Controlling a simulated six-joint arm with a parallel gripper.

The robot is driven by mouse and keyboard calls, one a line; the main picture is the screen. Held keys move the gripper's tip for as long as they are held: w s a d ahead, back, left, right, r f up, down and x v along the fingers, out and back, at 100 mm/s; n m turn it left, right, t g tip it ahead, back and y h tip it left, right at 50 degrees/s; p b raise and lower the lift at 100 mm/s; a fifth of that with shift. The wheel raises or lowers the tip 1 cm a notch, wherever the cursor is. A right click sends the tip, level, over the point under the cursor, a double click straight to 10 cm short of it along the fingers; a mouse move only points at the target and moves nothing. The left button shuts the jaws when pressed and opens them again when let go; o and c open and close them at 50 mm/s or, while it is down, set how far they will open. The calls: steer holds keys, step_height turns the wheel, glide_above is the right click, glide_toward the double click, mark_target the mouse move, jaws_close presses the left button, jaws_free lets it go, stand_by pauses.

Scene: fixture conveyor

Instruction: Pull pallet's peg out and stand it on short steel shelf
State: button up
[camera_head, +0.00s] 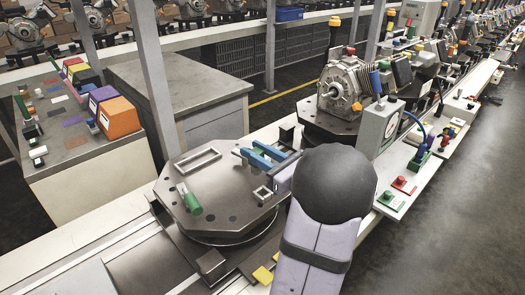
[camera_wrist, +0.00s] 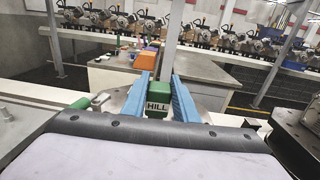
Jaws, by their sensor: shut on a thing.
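My gripper (camera_head: 262,155) has two blue fingers over the round grey pallet (camera_head: 215,220). In the wrist view its fingers (camera_wrist: 160,98) are closed on a green piece lettered HILL (camera_wrist: 157,104), which looks like the peg. I cannot surely identify the short steel shelf.
A white frame (camera_head: 198,160) and a small square socket (camera_head: 263,194) sit on the pallet. A grey steel-topped cabinet (camera_head: 185,75) stands behind, mostly bare on top. A left table (camera_head: 75,150) holds coloured blocks. A post (camera_head: 154,75) rises between. A gearbox (camera_head: 345,85) stands on the right.

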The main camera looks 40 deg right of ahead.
steer(key=w+a+f+n+g+y+p, duration=0.1)
steer(key=w+a+n+g+y+p, duration=0.3)
steer(key=a, duration=0.6)
steer(key=w+a+n+t+y+p, duration=0.1)
steer(key=a+n+y+p, duration=0.3)
steer(key=a, duration=0.6)
steer(key=s+a+f+n+g+y, duration=0.15)
steer(key=a+f+g+y, duration=0.3)
steer(key=a, duration=0.65)
steer(key=s+a+f+n+g+y, duration=0.2)
steer(key=s+a+f+n+g, duration=0.2)
steer(key=s+a, duration=0.5)
steer(key=s+a+f+n+g+y+b, duration=0.1)
steer(key=s+a+f+n+g+y, duration=0.1)
steer(key=s+a+f+n+g, duration=0.2)
steer(key=shift+s+a+f+g, duration=1.25)
steer(key=shift+s+a+f, duration=1.15)
steer(key=shift+s+a, duration=1.1)
steer(key=shift+w+a+y, duration=0.2)
steer(key=shift+w+y, duration=0.05)
steer(key=shift+w, duration=0.05)
steer(key=shift+f+b, duration=2.9)
steer(key=shift+f, duration=0.5)
